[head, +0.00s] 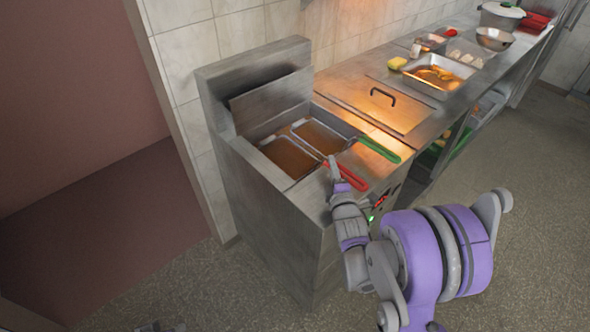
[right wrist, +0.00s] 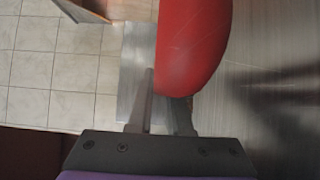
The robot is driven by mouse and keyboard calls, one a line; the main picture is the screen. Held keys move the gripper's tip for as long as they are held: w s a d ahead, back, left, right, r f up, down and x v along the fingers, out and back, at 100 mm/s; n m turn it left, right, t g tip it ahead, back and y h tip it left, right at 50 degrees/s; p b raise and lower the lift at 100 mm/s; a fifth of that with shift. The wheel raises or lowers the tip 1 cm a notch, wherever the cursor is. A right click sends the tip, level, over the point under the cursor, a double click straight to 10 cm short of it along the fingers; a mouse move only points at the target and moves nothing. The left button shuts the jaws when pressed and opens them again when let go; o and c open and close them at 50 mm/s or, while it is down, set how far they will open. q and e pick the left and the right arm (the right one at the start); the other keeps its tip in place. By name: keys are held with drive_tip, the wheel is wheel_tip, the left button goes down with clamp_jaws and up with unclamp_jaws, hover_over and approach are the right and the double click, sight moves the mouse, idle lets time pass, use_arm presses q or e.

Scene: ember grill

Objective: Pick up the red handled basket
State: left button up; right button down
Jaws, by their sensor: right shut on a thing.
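The red handled basket sits in the left well of the steel fryer (head: 265,215), its wire frame over brown oil. Its red handle (head: 352,180) sticks out over the fryer's front edge. My right gripper (head: 335,165) is at this handle, and its fingers overlap it in the head view. In the right wrist view the red handle (right wrist: 193,45) fills the top middle, with its end at the fingers of my right gripper (right wrist: 165,115). The gripper is shut on the handle. My left gripper is not clearly visible.
A second basket with a green handle (head: 380,150) sits in the right well, close beside the red one. A flat steel lid with a black handle (head: 383,95) and a counter with a food tray (head: 438,74) lie to the right. Open floor lies in front.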

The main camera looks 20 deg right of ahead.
idle(0.3)
use_arm(q)
drive_tip(key=shift+w+r+p, duration=0.2)
drive_tip(key=shift+r+p, duration=0.25)
drive_tip(key=shift+r, duration=0.15)
drive_tip(key=shift+w+r+p, duration=0.15)
drive_tip(key=shift+r+p, duration=0.25)
drive_tip(key=shift+r, duration=0.15)
use_arm(e)
wheel_tip(320, 180, up, 10)
drive_tip(key=shift+r, duration=0.1)
use_arm(q)
wheel_tip(320, 180, up, 6)
drive_tip(key=w+p, duration=0.2)
drive_tip(key=p, duration=0.2)
drive_tip(key=shift+w+t, duration=0.3)
use_arm(e)
wheel_tip(320, 180, up, 14)
drive_tip(key=shift+r, duration=0.15)
use_arm(q)
drive_tip(key=shift+f, duration=0.1)
